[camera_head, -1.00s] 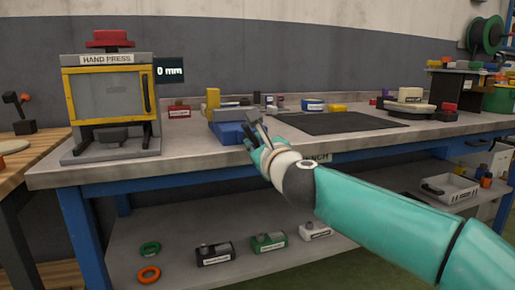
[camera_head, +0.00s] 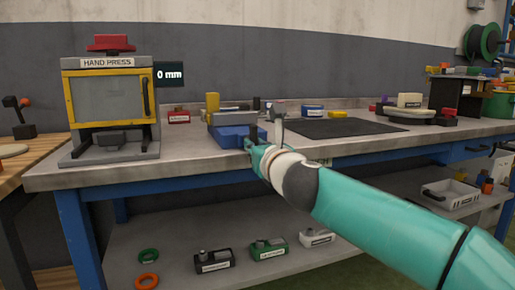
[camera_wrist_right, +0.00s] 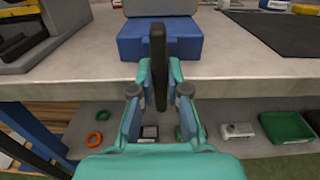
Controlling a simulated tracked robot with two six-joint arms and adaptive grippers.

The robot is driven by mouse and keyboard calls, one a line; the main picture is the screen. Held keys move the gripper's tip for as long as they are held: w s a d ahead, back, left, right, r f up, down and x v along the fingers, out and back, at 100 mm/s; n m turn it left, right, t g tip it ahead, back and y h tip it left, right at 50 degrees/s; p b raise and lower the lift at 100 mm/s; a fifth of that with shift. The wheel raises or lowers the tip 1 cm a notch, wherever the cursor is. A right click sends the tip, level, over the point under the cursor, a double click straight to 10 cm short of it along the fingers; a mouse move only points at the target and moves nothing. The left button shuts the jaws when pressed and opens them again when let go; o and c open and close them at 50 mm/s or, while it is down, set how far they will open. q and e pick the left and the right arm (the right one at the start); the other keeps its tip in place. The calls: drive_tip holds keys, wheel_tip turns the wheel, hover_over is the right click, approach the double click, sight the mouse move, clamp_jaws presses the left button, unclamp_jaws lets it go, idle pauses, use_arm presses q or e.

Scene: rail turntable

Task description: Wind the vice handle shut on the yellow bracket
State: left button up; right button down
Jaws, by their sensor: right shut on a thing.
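The vice (camera_head: 233,135) is a blue block with a grey top at the front edge of the bench. A yellow piece (camera_head: 212,102), which looks like the bracket, stands upright at its back left; whether the jaws touch it is hidden. My right gripper (camera_head: 262,146) is at the front right of the vice. In the right wrist view, the dark vice handle (camera_wrist_right: 158,50) stands upright between the fingertips of my right gripper (camera_wrist_right: 159,82), which are shut on it. The vice's blue body (camera_wrist_right: 188,42) is just beyond. My left gripper is not in view.
The hand press (camera_head: 108,100) stands left of the vice, with a display (camera_head: 170,74) reading 0 mm. A dark mat (camera_head: 340,128) lies to the right. Small labelled blocks line the bench back. The lower shelf (camera_head: 180,240) holds rings and several small blocks.

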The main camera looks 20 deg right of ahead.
drive_tip(key=shift+a+f, duration=0.1)
drive_tip(key=shift+f, duration=0.25)
drive_tip(key=c, duration=1.2)
unclamp_jaws()
drive_tip(key=shift+o, duration=0.2)
drive_tip(key=shift+r, duration=0.15)
drive_tip(key=shift+r, duration=0.1)
drive_tip(key=s, duration=1.2)
drive_tip(key=shift+d, duration=0.25)
drive_tip(key=shift+w+d, duration=0.1)
